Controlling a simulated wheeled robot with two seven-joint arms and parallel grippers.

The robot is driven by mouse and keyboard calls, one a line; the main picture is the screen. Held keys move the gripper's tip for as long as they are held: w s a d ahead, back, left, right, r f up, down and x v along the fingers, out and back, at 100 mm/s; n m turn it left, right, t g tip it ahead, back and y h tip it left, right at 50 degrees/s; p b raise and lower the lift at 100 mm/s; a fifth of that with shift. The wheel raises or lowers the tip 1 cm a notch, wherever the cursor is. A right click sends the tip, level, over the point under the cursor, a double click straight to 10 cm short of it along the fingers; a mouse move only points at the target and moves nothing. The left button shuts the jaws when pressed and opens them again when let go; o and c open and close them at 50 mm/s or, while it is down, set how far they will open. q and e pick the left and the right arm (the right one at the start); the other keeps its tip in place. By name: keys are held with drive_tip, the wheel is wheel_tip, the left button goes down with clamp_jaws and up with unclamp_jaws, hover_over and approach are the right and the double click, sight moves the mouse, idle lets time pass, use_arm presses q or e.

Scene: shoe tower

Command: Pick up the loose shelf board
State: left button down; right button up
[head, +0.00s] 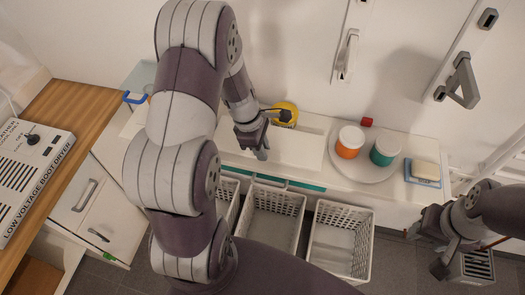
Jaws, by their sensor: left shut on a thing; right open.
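A flat white board (295,150), which I take to be the loose shelf board, lies along the white counter under the wall. Its surface blends with the counter, so its exact edges are hard to tell. My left gripper (259,149) points down at the board's left part and is shut on it; the fingertips' contact is small in view. My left arm hides what lies to the left of there. My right gripper (440,258) is open at the lower right, beside a grey slotted box (475,268) and away from the board.
Behind the board is a yellow round object (287,107). White baskets (340,240) stand below. A wooden bench (75,115) is left.

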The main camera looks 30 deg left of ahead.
use_arm(q)
wheel_tip(320, 180, up, 15)
drive_tip(key=shift+r+p, duration=0.15)
drive_tip(key=shift+p, duration=0.25)
